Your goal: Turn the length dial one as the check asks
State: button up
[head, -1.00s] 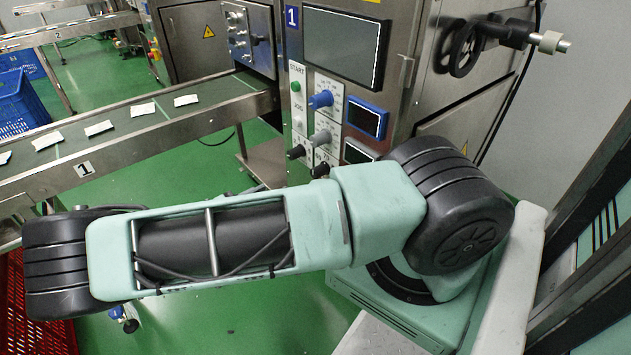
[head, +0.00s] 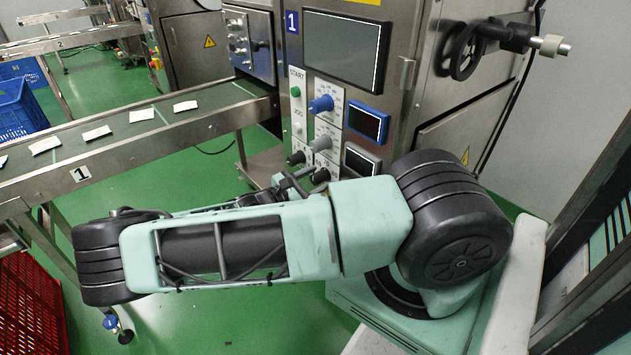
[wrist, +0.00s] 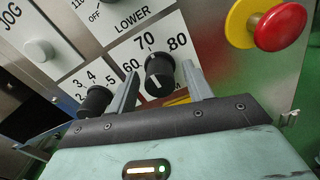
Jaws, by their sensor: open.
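In the wrist view a black dial (wrist: 160,76) with a scale showing 60, 70 and 80 sits on the white panel; its name label is not visible. My gripper (wrist: 161,68) is open, with one finger on each side of this dial. I cannot tell whether the fingers touch it. In the head view this lower right black dial (head: 320,175) is at the bottom of machine 1's control panel, just above my arm. A second black dial (wrist: 97,100), marked 2 to 5, is left of the left finger.
A red and yellow emergency button (wrist: 281,27) sticks out right of the fingers. A grey LOWER dial (head: 321,142) and a blue dial (head: 321,103) are above, beside two small screens. The upper small screen (head: 368,124) is dark. A conveyor (head: 130,150) carries packets at left.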

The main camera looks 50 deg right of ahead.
jog(key=shift+d, duration=0.2)
jog(key=shift+c, duration=0.3)
jog(key=c, duration=0.9)
